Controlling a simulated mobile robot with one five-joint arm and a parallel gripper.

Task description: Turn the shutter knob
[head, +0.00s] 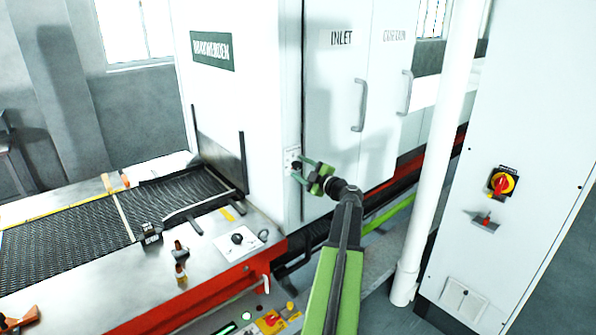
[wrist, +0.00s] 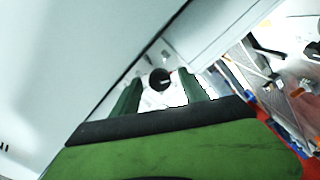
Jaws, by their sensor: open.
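A dark round knob (wrist: 160,79), which looks like the shutter knob, shows in the wrist view between my two green fingers. In the head view the knob (head: 296,165) is a small dark spot on a pale plate (head: 291,155) on the white machine's corner, partly hidden by my fingers. My gripper (head: 302,170) is open, its fingertips close to the plate. In the wrist view my gripper (wrist: 161,88) has one finger on each side of the knob. I cannot tell whether they touch it.
The white machine (head: 240,110) has doors with handles (head: 360,105) to the right of the plate. A mesh belt (head: 70,236) runs into it at left. A white pipe (head: 440,150) and a cabinet with a red-yellow switch (head: 502,184) stand at right.

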